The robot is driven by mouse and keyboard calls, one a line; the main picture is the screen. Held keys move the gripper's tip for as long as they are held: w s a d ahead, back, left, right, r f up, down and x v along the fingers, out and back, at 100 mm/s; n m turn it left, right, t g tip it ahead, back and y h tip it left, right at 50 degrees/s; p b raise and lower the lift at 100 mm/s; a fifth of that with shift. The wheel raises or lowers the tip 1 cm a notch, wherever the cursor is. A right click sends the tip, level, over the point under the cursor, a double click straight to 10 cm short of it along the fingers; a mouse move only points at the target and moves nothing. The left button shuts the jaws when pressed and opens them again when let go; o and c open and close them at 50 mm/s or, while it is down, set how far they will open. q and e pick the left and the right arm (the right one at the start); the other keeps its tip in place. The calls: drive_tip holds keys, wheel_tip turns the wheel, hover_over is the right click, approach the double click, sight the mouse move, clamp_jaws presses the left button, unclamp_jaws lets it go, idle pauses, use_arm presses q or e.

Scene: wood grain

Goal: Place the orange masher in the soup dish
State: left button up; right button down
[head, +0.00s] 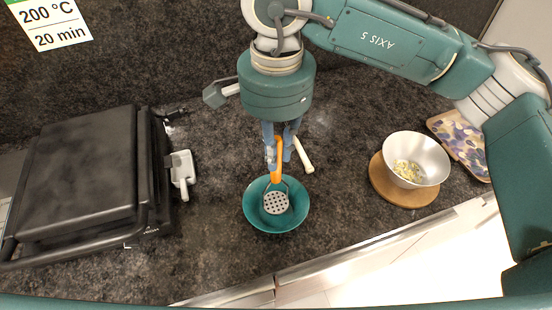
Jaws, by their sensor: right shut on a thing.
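The orange masher (277,160) has an orange handle and a round grey perforated head. My right gripper (278,150) is shut on its handle and points down. The masher hangs upright with its head low, over the teal soup dish (254,215) in the middle of the counter. The head appears inside the dish's outline; whether it touches the bottom I cannot tell. The gripper's fingers are partly hidden behind the handle. My left gripper is not in view.
A black contact grill (85,165) stands at the left, with a small white scoop-like item (182,170) beside it. A pale stick-like item (303,155) lies behind the dish. A white bowl (430,155) with contents sits on a round wooden board (385,190), near a patterned tray (462,140).

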sight(276, 177)
wheel_tip(276, 177, down, 4)
drive_tip(key=shift+f+p, duration=0.1)
drive_tip(key=shift+p, duration=0.45)
drive_tip(key=shift+f, duration=0.15)
drive_tip(key=c, duration=1.6)
unclamp_jaws()
drive_tip(key=shift+c, duration=0.2)
